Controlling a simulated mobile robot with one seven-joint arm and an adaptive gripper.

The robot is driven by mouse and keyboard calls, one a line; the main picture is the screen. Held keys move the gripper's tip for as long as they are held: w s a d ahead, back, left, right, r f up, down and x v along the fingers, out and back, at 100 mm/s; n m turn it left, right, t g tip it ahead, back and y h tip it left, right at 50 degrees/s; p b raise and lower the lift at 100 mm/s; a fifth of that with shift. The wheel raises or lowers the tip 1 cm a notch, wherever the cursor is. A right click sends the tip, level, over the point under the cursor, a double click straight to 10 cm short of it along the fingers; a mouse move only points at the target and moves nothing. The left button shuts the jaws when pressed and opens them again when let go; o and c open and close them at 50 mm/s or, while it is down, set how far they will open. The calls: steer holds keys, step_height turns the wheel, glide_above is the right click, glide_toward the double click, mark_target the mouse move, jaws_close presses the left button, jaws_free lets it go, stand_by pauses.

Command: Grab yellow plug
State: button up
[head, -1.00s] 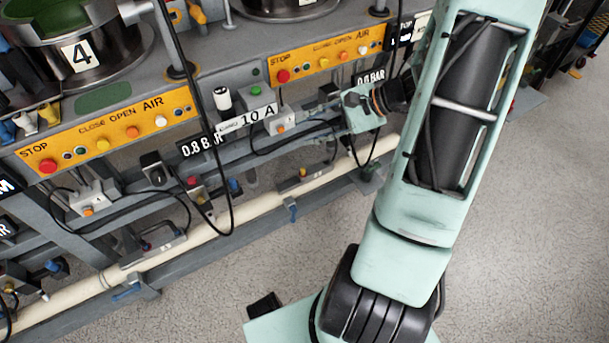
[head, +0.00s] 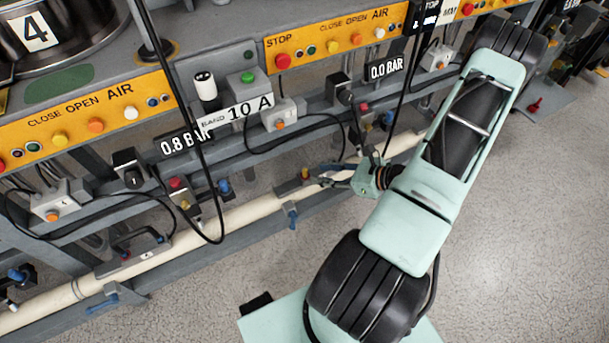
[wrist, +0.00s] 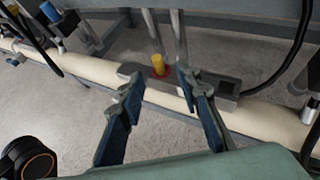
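The yellow plug (wrist: 158,62) stands upright in a red ring on a grey bracket (wrist: 225,90) on the cream pipe, in the wrist view. In the head view the plug (head: 305,172) is small, just left of my fingertips. My gripper (wrist: 160,87) is open and empty, with blue-grey fingers apart. In the wrist view the plug shows between and slightly beyond the fingertips. In the head view my gripper (head: 326,174) reaches leftward, low by the pipe. I cannot tell the exact gap to the plug.
The cream pipe (head: 250,213) runs along the lower frame. Black cables (head: 205,190) hang in front of it. Grey rods (wrist: 178,35) rise behind the plug. A blue-handled valve (head: 291,215) hangs below the pipe. Open floor (head: 520,220) lies to the right.

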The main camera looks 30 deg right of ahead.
mark_target(306, 170)
steer(key=x, duration=0.3)
steer(key=r+b+x, duration=0.1)
steer(key=x, duration=0.2)
steer(key=shift+w+a, duration=0.35)
steer(key=shift+w, duration=0.05)
steer(key=shift+c, duration=0.2)
jaws_close()
